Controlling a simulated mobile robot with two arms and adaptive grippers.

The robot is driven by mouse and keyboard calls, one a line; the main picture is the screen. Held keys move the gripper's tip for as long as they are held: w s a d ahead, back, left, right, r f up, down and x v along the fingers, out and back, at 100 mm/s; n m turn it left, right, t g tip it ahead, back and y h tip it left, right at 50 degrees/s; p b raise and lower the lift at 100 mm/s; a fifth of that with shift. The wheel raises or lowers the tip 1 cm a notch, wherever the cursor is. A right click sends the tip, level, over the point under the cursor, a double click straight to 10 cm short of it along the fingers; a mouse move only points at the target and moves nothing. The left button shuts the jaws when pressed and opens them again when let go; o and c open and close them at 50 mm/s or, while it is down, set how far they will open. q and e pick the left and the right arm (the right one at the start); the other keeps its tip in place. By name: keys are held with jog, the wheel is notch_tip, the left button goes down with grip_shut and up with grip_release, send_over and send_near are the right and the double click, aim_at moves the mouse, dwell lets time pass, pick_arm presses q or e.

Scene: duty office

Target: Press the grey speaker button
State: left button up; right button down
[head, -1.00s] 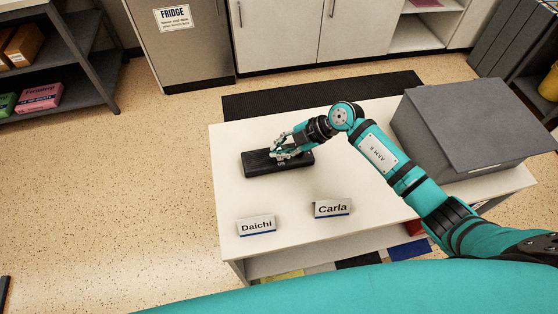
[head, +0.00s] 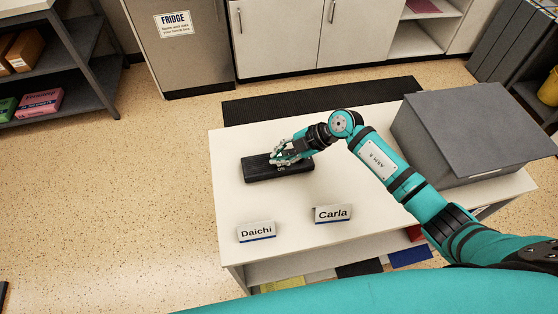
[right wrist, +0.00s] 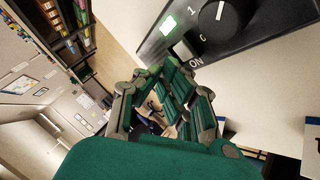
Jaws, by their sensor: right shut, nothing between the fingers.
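A black speaker panel (head: 262,174) lies on the white table, under my right gripper (head: 280,157). In the right wrist view the panel (right wrist: 265,32) shows a black knob (right wrist: 233,15), a lit green square (right wrist: 168,25) and a small grey button (right wrist: 183,50) near the word ON. My right gripper (right wrist: 166,72) is shut and empty. Its fingertips are close to the grey button and the panel's near edge; I cannot tell whether they touch. In the head view the fingers hide part of the panel's top. My left gripper is not in view.
The white table (head: 300,200) also bears a Daichi name card (head: 256,232), a Carla name card (head: 333,214) and a large grey box (head: 470,130) at right. The table top between the panel and the cards is clear. A dark mat (head: 320,98) lies behind the table.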

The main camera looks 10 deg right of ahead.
dwell(0.5)
jog(key=shift+f, duration=0.45)
jog(key=shift+f, duration=0.3)
dwell(0.3)
jog(key=shift+r+p, duration=0.8)
jog(key=shift+p, duration=0.15)
notch_tip(320, 180, up, 6)
jog(key=p, duration=0.7)
